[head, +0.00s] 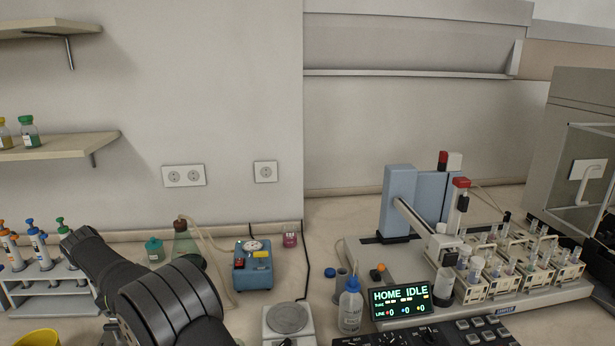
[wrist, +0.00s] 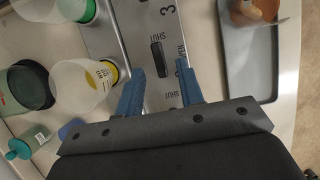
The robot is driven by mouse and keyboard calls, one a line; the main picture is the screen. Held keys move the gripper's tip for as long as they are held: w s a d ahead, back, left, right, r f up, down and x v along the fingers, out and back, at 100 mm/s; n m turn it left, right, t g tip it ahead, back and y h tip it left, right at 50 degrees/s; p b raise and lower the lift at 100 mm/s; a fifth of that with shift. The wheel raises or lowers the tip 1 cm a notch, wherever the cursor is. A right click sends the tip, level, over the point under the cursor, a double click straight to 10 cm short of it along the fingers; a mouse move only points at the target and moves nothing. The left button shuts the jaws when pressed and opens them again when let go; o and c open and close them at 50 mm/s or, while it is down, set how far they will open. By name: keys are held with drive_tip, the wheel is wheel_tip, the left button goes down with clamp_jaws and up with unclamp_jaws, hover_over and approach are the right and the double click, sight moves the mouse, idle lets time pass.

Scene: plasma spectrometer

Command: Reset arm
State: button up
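My arm (head: 165,300) fills the lower left of the head view, in front of the bench; its gripper end cannot be made out there. In the wrist view my gripper (wrist: 160,68) has two blue fingers spread apart with nothing between the tips. It is over a metal panel (wrist: 120,35) marked "3", "SHUT" and "OPEN". A small dark bar (wrist: 158,57) on the panel shows just beyond the fingertips. I cannot tell how high the fingers are above it.
White containers (wrist: 80,84) stand left of the fingers, and a grey tray (wrist: 245,60) lies to the right. In the head view a pipette rack (head: 45,285), a blue device (head: 253,268), a wash bottle (head: 350,308) and a "HOME IDLE" display (head: 400,299) stand on the bench.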

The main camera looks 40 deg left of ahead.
drive_tip(key=shift+x, duration=1.05)
drive_tip(key=shift+n, duration=0.4)
drive_tip(key=shift+m, duration=0.3)
